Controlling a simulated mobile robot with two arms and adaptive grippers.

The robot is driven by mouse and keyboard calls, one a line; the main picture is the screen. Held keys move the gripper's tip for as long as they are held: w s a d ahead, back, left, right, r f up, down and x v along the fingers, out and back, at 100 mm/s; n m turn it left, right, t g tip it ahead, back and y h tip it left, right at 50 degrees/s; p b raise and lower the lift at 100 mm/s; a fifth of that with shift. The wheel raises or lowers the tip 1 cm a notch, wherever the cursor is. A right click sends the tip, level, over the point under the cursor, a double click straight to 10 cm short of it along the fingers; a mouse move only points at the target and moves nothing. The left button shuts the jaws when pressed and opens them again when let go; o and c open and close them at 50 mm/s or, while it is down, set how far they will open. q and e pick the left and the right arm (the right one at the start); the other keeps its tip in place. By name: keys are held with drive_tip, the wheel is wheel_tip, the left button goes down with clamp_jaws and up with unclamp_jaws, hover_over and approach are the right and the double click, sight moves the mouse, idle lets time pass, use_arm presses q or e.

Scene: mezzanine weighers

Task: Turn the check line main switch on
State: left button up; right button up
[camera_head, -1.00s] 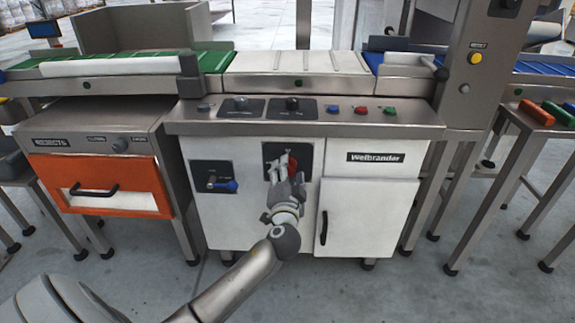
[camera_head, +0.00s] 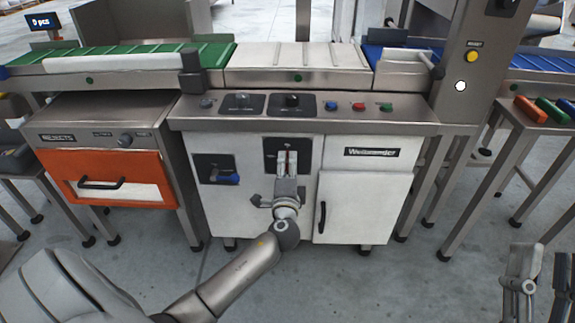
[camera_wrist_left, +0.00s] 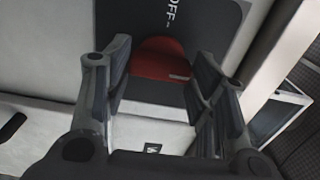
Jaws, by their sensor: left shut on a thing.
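The main switch is a red rotary handle (camera_head: 293,160) on a dark plate (camera_head: 270,146) on the white cabinet front. My left gripper (camera_head: 288,163) is shut on the handle, which stands about upright between its fingers. In the left wrist view the red handle (camera_wrist_left: 160,58) shows between the two fingers, with OFF lettering on the dark plate (camera_wrist_left: 205,20). A small lamp (camera_head: 460,86) on the post glows white, and the small display (camera_head: 44,21) shows a pcs reading. My right gripper (camera_head: 543,258) hangs empty at the lower right, its fingers apart.
A blue lever (camera_head: 228,179) on a dark plate sits left of the switch. A shelf with knobs and coloured buttons (camera_head: 358,106) juts out above. An orange reject drawer (camera_head: 140,166) stands left, a white door (camera_head: 365,205) right. The floor in front is clear.

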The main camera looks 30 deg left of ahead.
use_arm(q)
drive_tip(key=shift+f, duration=0.1)
use_arm(e)
drive_tip(key=shift+w+f+g, duration=0.25)
drive_tip(key=shift+f+g, duration=0.05)
drive_tip(key=shift+f, duration=0.1)
use_arm(q)
drive_tip(key=o, duration=1)
drive_tip(key=shift+d, duration=0.1)
use_arm(e)
drive_tip(key=shift+r, duration=0.1)
use_arm(q)
drive_tip(key=v, duration=1.2)
